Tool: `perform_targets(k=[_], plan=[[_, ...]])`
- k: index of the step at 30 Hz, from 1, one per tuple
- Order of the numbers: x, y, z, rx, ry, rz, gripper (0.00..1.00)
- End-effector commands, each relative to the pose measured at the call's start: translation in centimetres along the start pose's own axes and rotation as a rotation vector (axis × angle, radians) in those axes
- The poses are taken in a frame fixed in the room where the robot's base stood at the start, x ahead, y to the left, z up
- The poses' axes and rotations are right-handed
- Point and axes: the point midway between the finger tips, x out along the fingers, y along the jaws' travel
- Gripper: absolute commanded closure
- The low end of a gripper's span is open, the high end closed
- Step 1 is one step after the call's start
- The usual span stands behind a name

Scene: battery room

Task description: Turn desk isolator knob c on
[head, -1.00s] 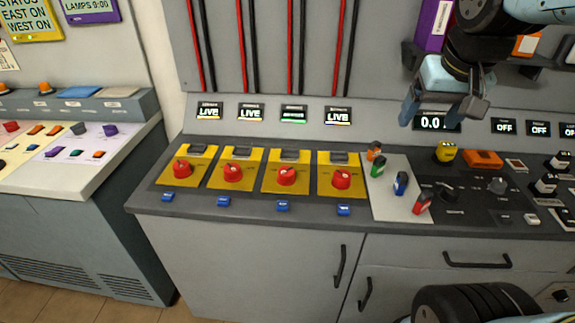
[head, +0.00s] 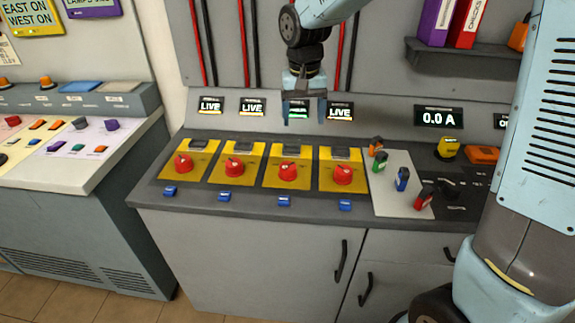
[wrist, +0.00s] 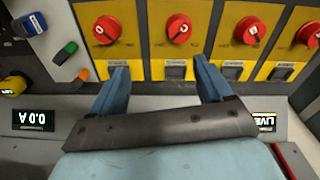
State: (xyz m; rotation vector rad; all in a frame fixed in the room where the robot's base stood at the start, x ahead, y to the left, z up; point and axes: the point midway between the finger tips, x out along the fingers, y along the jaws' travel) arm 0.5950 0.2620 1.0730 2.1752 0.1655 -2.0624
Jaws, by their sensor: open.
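Four red isolator knobs stand in a row on yellow plates on the desk. Their letters are too small to read. The third knob from the left (head: 289,172) has a display (head: 298,112) above it with a green strip, partly hidden by my gripper (head: 304,118); the other three displays read LIVE. In the wrist view, which is turned round, that third knob (wrist: 178,29) lies just beyond and between the fingertips of my gripper (wrist: 161,66). The gripper is open and empty, above the back of the desk, apart from the knob.
Neighbouring red knobs stand close on both sides, the fourth (head: 343,175) and second (head: 234,166). Blue tags (head: 284,201) line the front edge. A pale panel with coloured switches (head: 402,178) lies to the right. Red and black cables (head: 344,45) run up the wall behind.

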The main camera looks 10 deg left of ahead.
Motion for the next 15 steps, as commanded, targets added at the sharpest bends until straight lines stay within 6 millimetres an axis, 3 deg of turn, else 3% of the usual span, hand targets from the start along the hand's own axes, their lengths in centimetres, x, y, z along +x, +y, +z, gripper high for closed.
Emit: perform_targets(k=[6, 15], plan=[[2.7, -3.6, -1.1, -0.02, -0.045, 0.003, 0.21], [4.7, -4.3, -1.2, -0.021, -0.054, 0.004, 0.21]])
